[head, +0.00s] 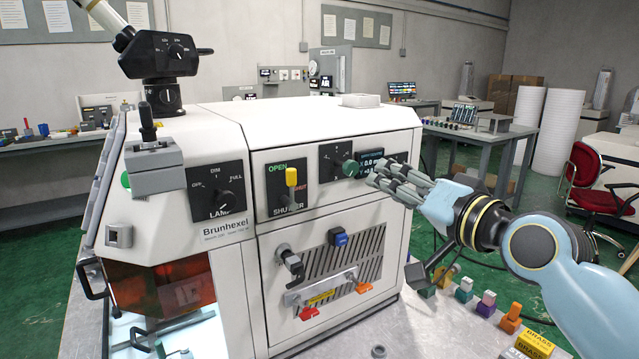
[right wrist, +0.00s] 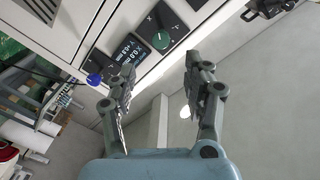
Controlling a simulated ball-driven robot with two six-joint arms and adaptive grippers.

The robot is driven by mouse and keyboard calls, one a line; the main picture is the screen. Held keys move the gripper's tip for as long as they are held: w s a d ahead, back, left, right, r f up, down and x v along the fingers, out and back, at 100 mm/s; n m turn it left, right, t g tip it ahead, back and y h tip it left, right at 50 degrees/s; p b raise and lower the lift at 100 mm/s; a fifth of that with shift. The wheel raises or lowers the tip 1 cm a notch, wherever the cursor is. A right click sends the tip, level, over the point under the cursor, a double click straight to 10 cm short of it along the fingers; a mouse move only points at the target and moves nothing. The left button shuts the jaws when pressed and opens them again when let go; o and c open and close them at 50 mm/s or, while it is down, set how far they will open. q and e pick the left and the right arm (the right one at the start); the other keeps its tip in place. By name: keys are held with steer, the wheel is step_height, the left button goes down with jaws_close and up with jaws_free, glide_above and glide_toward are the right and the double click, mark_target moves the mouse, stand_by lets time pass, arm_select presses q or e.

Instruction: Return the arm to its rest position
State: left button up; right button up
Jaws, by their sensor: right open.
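My right gripper (head: 385,182) is in front of the right part of the white machine's front panel (head: 330,225), near a green knob (head: 350,168) and a small dark display (head: 371,163). In the right wrist view, my right gripper (right wrist: 160,80) is open with nothing between its fingers. The green knob (right wrist: 160,38) and the display (right wrist: 137,55) lie beyond the fingertips there, apart from them. My right arm (head: 555,250) comes in from the right edge, bent. My left gripper does not show in either view.
Coloured blocks (head: 487,303) stand on the tabletop below my right arm. A red chair (head: 598,185) and a side table (head: 480,135) stand behind.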

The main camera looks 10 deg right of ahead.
steer(key=s+a+f+n+g, duration=0.1)
steer(key=s+f+n+g, duration=0.25)
steer(key=s+f, duration=0.4)
steer(key=s+d+f+n+g+h, duration=0.1)
steer(key=s+d+f+g+h, duration=0.2)
steer(key=s, duration=0.5)
steer(key=s+d+f+n+g+h, duration=0.1)
steer(key=s+f+g, duration=0.25)
steer(key=s, duration=0.45)
steer(key=s+d+f+n+g+h, duration=0.1)
steer(key=s+d+f+g+h, duration=0.2)
steer(key=s, duration=0.5)
step_height(320, 180, down, 37)
steer(key=s+d+g+y+b, duration=0.1)
steer(key=g+b, duration=0.1)
steer(key=b, duration=0.8)
steer(key=s+f+b, duration=0.4)
steer(key=s+f, duration=0.5)
steer(key=f, duration=0.4)
steer(key=s+d+f+b, duration=0.1)
steer(key=s+f+b, duration=0.4)
steer(key=s+f, duration=0.5)
step_height(320, 180, down, 3)
steer(key=shift+d+r+g, duration=0.1)
steer(key=shift+d+g, duration=0.05)
steer(key=shift+g, duration=0.25)
